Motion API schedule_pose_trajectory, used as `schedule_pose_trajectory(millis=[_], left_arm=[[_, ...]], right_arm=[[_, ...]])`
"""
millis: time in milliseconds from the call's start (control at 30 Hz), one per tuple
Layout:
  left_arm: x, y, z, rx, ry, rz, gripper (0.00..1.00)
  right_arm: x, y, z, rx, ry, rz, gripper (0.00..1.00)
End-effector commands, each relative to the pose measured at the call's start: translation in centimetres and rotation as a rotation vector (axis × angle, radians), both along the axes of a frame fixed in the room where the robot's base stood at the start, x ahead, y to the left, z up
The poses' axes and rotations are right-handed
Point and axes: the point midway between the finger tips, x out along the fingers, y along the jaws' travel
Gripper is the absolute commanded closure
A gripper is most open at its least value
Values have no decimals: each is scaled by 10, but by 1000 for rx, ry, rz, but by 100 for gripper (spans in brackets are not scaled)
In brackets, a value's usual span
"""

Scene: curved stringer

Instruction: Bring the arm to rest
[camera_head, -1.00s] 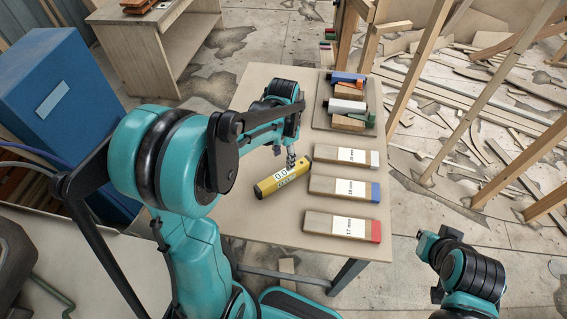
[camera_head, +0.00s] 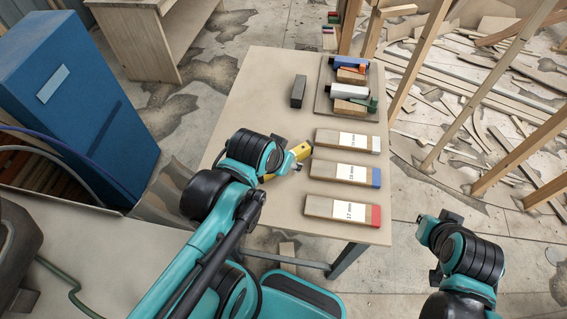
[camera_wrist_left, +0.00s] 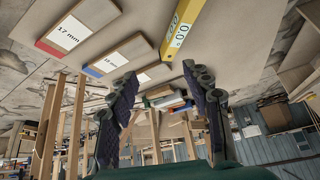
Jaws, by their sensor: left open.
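My left gripper (camera_head: 297,160) hangs over the table's near left part in the head view. The left wrist view shows its two dark fingers (camera_wrist_left: 160,95) spread apart with nothing between them. A yellow measuring tool (camera_head: 299,151) with a "0.0" display lies on the table, partly hidden by this gripper in the head view. The tool also shows in the left wrist view (camera_wrist_left: 183,28), apart from the fingers. My right arm's end (camera_head: 435,228) is at the lower right, off the table; its jaws cannot be made out.
The table (camera_head: 245,95) bears three labelled wooden blocks, red-ended (camera_head: 342,211), blue-ended (camera_head: 343,176) and white-ended (camera_head: 345,141). A dark block (camera_head: 298,91) lies further back. A tray (camera_head: 322,105) holds coloured blocks. A blue cabinet (camera_head: 75,110) stands left; timber posts stand right.

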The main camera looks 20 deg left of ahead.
Motion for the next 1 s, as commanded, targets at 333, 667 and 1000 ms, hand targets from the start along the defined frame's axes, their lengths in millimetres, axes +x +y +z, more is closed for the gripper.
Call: schedule_pose_trajectory(millis=[333, 667, 1000], left_arm=[[-12, -5, -2, -38, -67, 45, 51], [-12, -4, -17, -37, -65, 43, 51], [-12, -4, -95, -37, -64, 43, 51]], right_arm=[[0, 0, 0, 0, 0, 0, 100], [0, 0, -14, 0, 0, 0, 100], [0, 0, -93, 0, 0, 0, 100]])
